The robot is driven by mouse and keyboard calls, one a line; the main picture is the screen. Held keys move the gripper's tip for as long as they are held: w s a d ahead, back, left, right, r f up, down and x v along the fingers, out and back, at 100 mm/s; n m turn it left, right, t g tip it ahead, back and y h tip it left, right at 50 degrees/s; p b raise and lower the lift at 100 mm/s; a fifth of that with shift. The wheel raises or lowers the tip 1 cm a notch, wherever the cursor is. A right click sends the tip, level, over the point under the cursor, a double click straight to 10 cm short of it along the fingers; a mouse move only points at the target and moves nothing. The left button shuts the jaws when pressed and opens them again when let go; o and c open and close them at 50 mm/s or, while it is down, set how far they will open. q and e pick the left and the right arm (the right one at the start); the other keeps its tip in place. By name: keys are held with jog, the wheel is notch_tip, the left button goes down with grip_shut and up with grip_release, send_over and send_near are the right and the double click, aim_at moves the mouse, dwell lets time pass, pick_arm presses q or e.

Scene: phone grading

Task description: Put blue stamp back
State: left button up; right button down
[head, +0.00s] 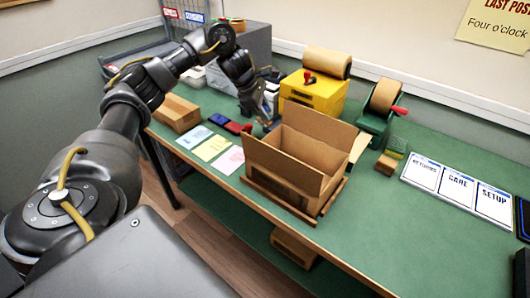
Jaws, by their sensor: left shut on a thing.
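My left gripper (262,108) is at the far side of the green table, just behind and left of the open cardboard box. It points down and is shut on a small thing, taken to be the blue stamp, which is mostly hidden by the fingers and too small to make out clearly. A blue ink pad (219,119) and a red ink pad (236,127) lie on the table to the left of the gripper. My right gripper is not in view.
The open cardboard box (290,160) stands at the table's front edge. A yellow dispenser (312,92) and a green tape dispenser (378,120) are behind it. Coloured note sheets (211,148) lie left, white cards (457,188) right.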

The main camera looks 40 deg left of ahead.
aim_at(262, 120)
pick_arm(q)
jog(key=shift+s+d+f, duration=0.1)
jog(key=shift+f, duration=0.2)
notch_tip(262, 120, down, 4)
jog(key=shift+f+b, duration=0.15)
jog(key=shift+b, duration=0.4)
jog(key=shift+f, duration=0.45)
notch_tip(262, 120, down, 4)
jog(key=shift+r+b, duration=0.25)
jog(key=shift+b, duration=0.15)
jog(key=shift+f, duration=0.3)
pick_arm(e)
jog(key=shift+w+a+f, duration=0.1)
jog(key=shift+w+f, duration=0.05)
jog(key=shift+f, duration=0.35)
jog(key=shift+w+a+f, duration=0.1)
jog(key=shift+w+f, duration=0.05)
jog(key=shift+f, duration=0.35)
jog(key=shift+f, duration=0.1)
